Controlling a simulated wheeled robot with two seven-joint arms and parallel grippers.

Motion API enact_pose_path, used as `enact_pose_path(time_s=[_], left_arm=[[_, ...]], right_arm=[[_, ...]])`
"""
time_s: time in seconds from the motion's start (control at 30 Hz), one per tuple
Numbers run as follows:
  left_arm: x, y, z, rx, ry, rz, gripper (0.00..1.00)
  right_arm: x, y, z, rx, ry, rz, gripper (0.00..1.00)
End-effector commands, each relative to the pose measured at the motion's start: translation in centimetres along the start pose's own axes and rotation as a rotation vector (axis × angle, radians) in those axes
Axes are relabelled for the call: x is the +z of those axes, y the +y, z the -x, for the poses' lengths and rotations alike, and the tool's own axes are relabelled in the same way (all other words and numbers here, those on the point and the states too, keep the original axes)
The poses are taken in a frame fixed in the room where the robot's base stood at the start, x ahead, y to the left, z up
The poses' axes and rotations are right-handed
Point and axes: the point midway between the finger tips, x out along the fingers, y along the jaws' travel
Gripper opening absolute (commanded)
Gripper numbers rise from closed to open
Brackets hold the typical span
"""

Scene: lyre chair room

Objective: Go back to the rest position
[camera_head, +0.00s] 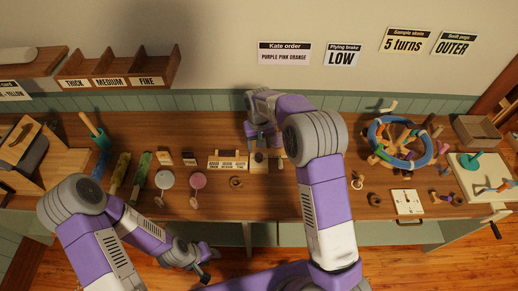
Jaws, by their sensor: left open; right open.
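My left gripper (207,264) is low at the front of the wooden bench (330,180), over the floor in front of the bench's edge. It is open and holds nothing that I can see. My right arm reaches over the middle of the bench and bends back to the left. My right gripper (265,153) points down at the bench near the back wall, open. A small light wooden block (258,163) sits right below or between its fingers; I cannot tell whether they touch.
A labelled wooden stand (228,163) is just left of my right gripper. Pink (199,180) and pale (165,180) round paddles lie further left. A blue ring wheel (431,150) stands at right. A three-slot shelf (118,72) hangs at upper left.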

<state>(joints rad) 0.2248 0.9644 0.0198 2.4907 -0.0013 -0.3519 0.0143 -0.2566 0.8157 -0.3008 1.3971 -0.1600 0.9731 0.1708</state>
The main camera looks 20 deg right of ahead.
Motion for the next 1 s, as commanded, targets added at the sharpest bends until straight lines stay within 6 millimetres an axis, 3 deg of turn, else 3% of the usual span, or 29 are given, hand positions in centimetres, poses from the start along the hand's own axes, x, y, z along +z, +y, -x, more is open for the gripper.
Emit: enact_pose_path(time_s=[0.13,0.67,0.77,1.0], left_arm=[[0.0,0.1,0.1,0.000,0.000,0.000,0.43],[0.0,0.1,0.2,0.000,0.000,0.000,0.43],[0.1,0.5,1.2,0.000,0.000,0.000,0.43],[0.2,2.1,5.5,0.000,0.000,0.000,0.43]], right_arm=[[0.0,0.0,1.0,0.000,0.000,0.000,0.60],[0.0,0.0,1.1,0.000,-0.001,0.000,0.60],[0.0,0.0,2.1,0.000,-0.001,0.000,0.60],[0.0,0.0,6.7,0.000,0.000,0.000,0.60]])
